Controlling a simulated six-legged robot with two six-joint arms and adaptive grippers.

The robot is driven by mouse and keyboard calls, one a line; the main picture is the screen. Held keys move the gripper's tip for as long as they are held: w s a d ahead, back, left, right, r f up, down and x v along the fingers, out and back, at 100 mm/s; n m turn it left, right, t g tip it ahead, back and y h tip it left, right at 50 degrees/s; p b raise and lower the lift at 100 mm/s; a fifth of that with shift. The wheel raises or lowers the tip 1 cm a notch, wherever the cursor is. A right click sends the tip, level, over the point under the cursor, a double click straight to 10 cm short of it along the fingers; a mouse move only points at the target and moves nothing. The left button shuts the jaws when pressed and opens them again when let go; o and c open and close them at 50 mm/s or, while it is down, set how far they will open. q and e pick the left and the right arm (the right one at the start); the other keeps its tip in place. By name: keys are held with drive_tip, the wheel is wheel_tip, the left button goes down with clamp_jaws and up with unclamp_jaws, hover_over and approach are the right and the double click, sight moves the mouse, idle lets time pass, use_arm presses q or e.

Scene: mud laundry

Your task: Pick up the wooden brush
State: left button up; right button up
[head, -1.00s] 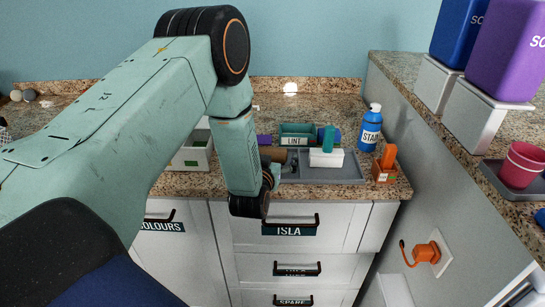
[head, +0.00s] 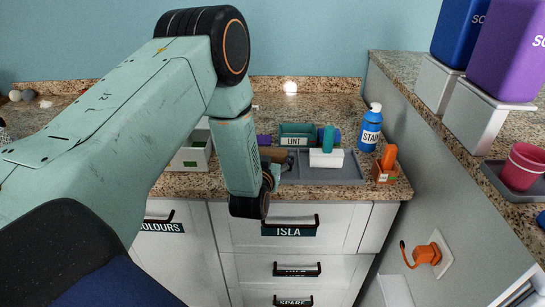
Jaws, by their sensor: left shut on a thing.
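The wooden brush (head: 277,154) is a small brown shape at the left end of the grey tray (head: 345,180) on the granite counter, in the head view. My left arm comes in from the left and partly hides it. My left gripper (head: 279,168) is at the brush, small and dark behind my wrist, and is shut on it. I cannot tell whether the brush touches the tray. My right gripper is not in view.
A white block with a teal handle (head: 327,157) sits on the tray. Behind is a teal LINT box (head: 295,131). A blue STAIN bottle (head: 370,129) and an orange-handled item (head: 387,165) stand to the right. A white bin (head: 192,158) stands left.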

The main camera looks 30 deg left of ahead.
sight(272, 151)
use_arm(q)
wheel_tip(272, 151, up, 10)
drive_tip(key=shift+f+p, duration=0.1)
drive_tip(key=shift+p, duration=0.45)
drive_tip(key=shift+a, duration=0.1)
